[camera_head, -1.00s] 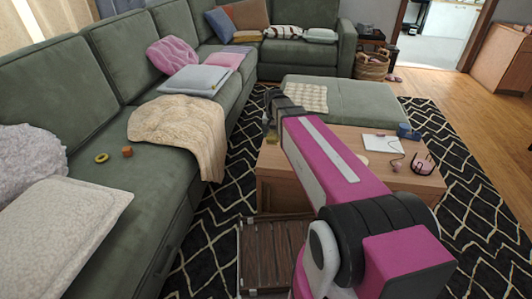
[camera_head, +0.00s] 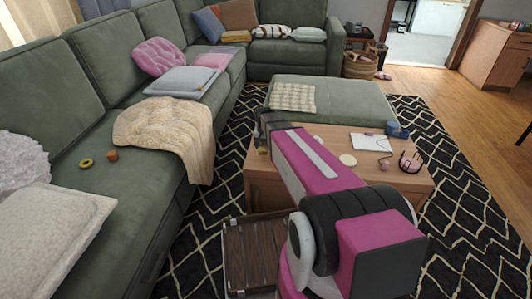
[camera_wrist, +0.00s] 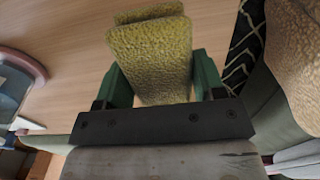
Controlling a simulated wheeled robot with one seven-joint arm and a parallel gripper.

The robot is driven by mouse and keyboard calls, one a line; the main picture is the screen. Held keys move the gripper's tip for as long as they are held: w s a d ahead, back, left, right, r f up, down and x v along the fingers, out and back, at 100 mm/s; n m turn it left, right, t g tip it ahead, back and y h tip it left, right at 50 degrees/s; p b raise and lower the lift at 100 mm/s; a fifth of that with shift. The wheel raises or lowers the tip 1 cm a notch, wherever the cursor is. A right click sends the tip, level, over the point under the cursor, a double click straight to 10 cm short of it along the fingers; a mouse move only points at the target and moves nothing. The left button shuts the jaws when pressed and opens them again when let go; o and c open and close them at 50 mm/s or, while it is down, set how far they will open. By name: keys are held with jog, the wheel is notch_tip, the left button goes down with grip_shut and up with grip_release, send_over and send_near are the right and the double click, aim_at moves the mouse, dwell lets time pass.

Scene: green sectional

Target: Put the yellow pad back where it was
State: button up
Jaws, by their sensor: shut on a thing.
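The yellow pad (camera_wrist: 152,62) is a rough, sponge-like block. In the wrist view it stands between the two green fingers of my gripper (camera_wrist: 162,76), which is shut on it. A similar yellow strip shows just beyond its top; I cannot tell if that is part of the pad. Wooden tabletop fills the view behind it. In the head view my gripper (camera_head: 264,138) is at the left end of the wooden coffee table (camera_head: 330,190), mostly hidden by my arm. Only a small yellowish bit shows there. The gap between pad and table cannot be judged.
A green ottoman (camera_head: 345,100) stands behind. The sofa at left holds a beige throw (camera_head: 170,130), a yellow ring (camera_head: 86,163) and an orange cube (camera_head: 112,155).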

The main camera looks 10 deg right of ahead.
jog(key=shift+w+d+f, duration=0.3)
jog(key=shift+d+f, duration=0.1)
jog(key=shift+d, duration=0.15)
jog(key=shift+f, duration=1.95)
jog(key=shift+f, duration=0.15)
jog(key=o, duration=0.9)
